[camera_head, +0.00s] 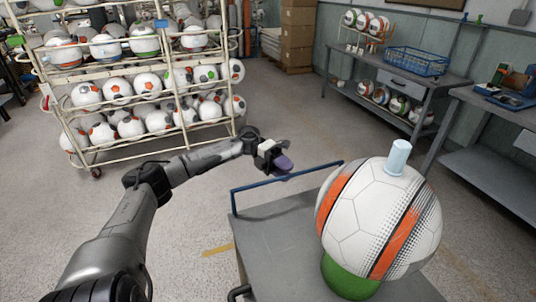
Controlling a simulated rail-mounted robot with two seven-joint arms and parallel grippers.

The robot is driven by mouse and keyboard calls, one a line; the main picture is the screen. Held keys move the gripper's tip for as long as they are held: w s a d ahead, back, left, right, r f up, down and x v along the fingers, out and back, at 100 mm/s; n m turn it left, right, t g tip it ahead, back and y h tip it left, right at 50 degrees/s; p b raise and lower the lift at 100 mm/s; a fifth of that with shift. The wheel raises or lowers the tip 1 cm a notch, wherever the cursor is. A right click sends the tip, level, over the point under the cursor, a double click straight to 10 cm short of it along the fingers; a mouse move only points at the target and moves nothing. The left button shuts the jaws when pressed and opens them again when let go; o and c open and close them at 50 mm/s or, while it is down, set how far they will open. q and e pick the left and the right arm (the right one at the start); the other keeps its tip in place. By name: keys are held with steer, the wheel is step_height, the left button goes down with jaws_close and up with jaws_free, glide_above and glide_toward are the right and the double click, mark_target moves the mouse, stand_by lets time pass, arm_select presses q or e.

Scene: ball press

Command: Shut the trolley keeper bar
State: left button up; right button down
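A cream wheeled ball trolley (110,164) stands at the upper left, its tiers loaded with white balls with orange and green patches. Rails run along the front of its tiers; I cannot tell which one is the keeper bar or how it sits. My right gripper is out of view.
A grey cart top (275,237) with a blue rail (252,184) stands close by. On it a large white and orange ball (359,220) rests on a green base (348,276), with a pale blue cylinder (397,157) on top. Benches (440,83) line the right; open floor lies between.

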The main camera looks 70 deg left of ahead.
arm_select(q)
steer(key=p+v, duration=0.1)
steer(key=v, duration=1)
steer(key=shift+p, duration=0.35)
